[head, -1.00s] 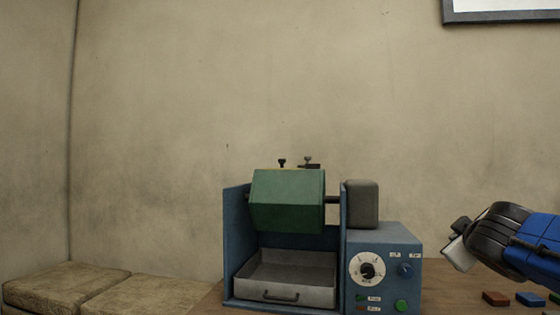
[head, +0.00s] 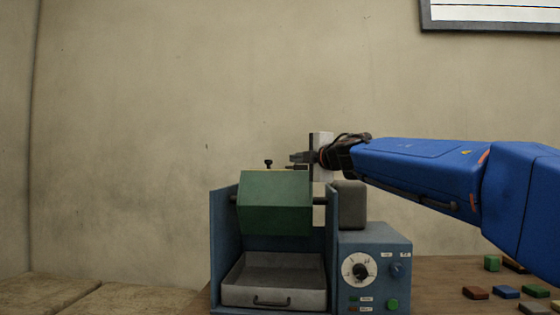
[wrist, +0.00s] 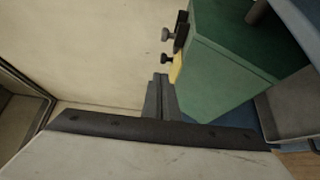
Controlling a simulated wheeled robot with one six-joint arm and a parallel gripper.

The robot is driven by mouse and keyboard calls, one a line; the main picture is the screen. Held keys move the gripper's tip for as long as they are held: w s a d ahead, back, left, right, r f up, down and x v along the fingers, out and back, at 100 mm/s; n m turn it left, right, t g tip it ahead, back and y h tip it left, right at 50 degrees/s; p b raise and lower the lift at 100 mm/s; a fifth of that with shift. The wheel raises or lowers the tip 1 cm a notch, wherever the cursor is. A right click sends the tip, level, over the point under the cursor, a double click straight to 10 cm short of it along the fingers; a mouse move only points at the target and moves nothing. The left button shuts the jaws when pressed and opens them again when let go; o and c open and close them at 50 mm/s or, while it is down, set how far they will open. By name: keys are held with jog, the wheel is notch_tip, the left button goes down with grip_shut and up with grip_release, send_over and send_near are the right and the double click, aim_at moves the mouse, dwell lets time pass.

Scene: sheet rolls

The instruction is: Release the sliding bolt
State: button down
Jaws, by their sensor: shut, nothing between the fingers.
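The green drum (head: 275,203) hangs on a shaft in a blue frame; it also shows in the wrist view (wrist: 222,75). A small dark bolt fitting (wrist: 181,30) with a knob stands on the drum's edge in the wrist view. A second dark knob (wrist: 167,58) sits beside it, near a yellow strip (wrist: 177,68). In the head view one black knob (head: 268,163) shows at the drum's top; the other fitting is mostly hidden near my fingers. My gripper (head: 294,157) is shut and empty, just above the drum's top right. Its fingers (wrist: 158,78) appear apart from the knobs.
A grey tray (head: 273,298) lies under the drum. A blue control box (head: 385,248) with a dial stands at the right, a grey housing (head: 350,205) above it. Several coloured blocks (head: 507,291) lie on the table (head: 445,270).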

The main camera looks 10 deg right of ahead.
jog(key=shift+w+a, duration=0.1)
jog(key=shift+a, duration=0.05)
jog(key=x, duration=0.9)
jog(key=shift+w+f, duration=0.1)
jog(key=shift+w, duration=0.5)
jog(key=shift+s+d, duration=0.15)
jog(key=shift+d, duration=0.75)
jog(key=shift+s+d, duration=0.1)
jog(key=shift+d, duration=0.85)
jog(key=shift+d, duration=0.1)
